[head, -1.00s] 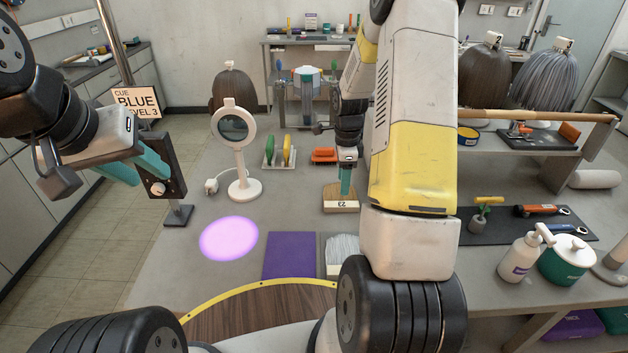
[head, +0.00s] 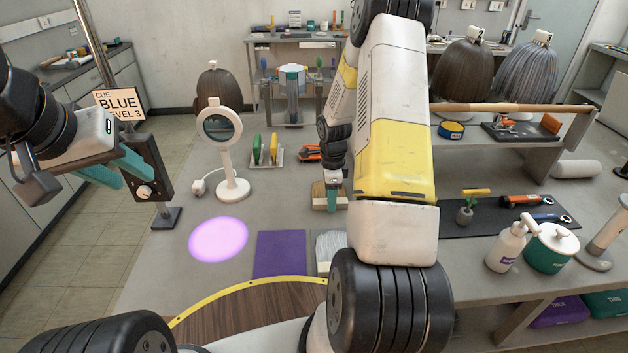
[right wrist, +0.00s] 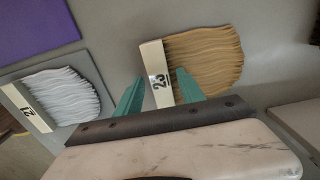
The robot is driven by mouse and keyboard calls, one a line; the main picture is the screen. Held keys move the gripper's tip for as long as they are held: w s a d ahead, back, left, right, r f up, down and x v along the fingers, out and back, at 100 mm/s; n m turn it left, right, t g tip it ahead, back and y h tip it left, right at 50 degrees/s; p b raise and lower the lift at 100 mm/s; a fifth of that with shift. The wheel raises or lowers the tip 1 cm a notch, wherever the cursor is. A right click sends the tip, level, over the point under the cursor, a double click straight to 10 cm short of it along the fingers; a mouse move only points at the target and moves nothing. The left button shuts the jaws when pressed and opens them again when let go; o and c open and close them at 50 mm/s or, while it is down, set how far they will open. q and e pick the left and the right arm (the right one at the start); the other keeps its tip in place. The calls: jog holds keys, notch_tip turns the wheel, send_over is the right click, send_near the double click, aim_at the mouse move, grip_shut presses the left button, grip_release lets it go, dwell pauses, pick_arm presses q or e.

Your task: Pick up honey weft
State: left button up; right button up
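The honey weft (head: 319,198) lies flat on the table, partly hidden by my right gripper (head: 332,198). In the right wrist view the honey weft (right wrist: 207,58) shows wavy golden hair and a pale band marked 23. My right gripper (right wrist: 158,90) is open there, its teal fingertips apart, one on each side of the band's near end. I cannot tell whether they touch it. My left gripper (head: 122,172) is open, with teal fingers apart beside a dark box with a white knob (head: 145,191), under a sign reading CUE BLUE LEVEL 3.
A white weft marked 21 (right wrist: 62,95) lies beside the honey weft, near a purple mat (head: 279,254). Bottles and a shelf stand at right.

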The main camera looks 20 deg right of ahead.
grip_shut()
jog(key=shift+r, duration=0.15)
jog(key=shift+r, duration=0.25)
notch_tip(320, 180, up, 3)
jog(key=shift+r, duration=0.1)
jog(key=s, duration=1)
jog(key=s+r, duration=0.1)
jog(key=s, duration=0.5)
